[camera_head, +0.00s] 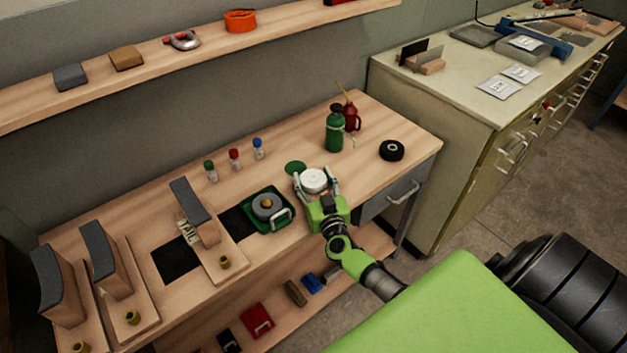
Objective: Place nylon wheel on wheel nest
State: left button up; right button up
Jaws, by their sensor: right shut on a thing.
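The white nylon wheel (313,181) is between the fingers of my right gripper (314,175), over the wooden bench near its front edge. The gripper is shut on it, one finger on each side. I cannot tell whether the wheel touches the bench. A flat green round patch (294,167) lies just behind and left of the wheel. I cannot tell for sure whether it is the wheel nest. A green tray (256,228) left of the gripper holds a grey round thing with an orange-yellow top (267,203). My left gripper is not in view.
A green bottle (335,133) and a red oil can (352,115) stand behind the wheel. A black wheel-like ring (391,150) lies to the right. Small capped bottles (234,160) stand at the back. A tall block on a wooden base (194,210) stands left of the tray.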

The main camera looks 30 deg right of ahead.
jog(key=shift+r, duration=0.15)
jog(key=shift+f, duration=0.2)
jog(key=o, duration=1.3)
jog(key=shift+r, duration=0.1)
jog(key=shift+s+r, duration=0.1)
jog(key=p+v, duration=0.1)
jog(key=v, duration=1.1)
